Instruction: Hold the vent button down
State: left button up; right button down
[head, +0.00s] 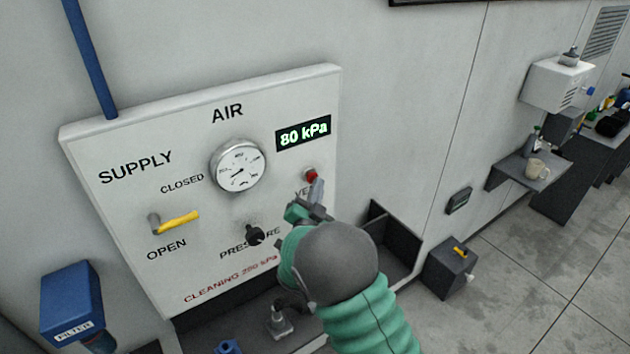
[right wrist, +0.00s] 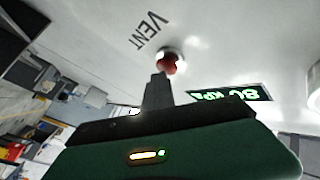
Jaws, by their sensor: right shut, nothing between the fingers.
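The red vent button (head: 311,174) sits on the white AIR panel (head: 110,150), below the 80 kPa display (head: 303,134). It also shows in the right wrist view (right wrist: 170,63), beside the word VENT, in a pale round collar. My right gripper (head: 317,187) is shut and empty. Its fingertips point at the button and lie right at its lower edge in both views. I cannot tell whether they touch it or press it in. The gripper hides part of the VENT label in the head view. My left gripper is not in view.
The panel also bears a round gauge (head: 238,165), a yellow supply lever (head: 178,221) and a black pressure knob (head: 254,235). A blue filter (head: 71,302) hangs at lower left. A dark open-topped bin (head: 396,238) is right of the panel, near my right arm.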

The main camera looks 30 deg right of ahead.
dwell(0.4)
jog(key=shift+s+b, duration=0.3)
jog(key=shift+s, duration=0.55)
jog(key=shift+s, duration=0.1)
jog(key=s, duration=0.3)
jog(key=s+b, duration=0.1)
jog(key=s, duration=0.1)
jog(key=shift+d, duration=0.25)
jog(key=shift+w, duration=0.1)
jog(key=shift+f, duration=0.1)
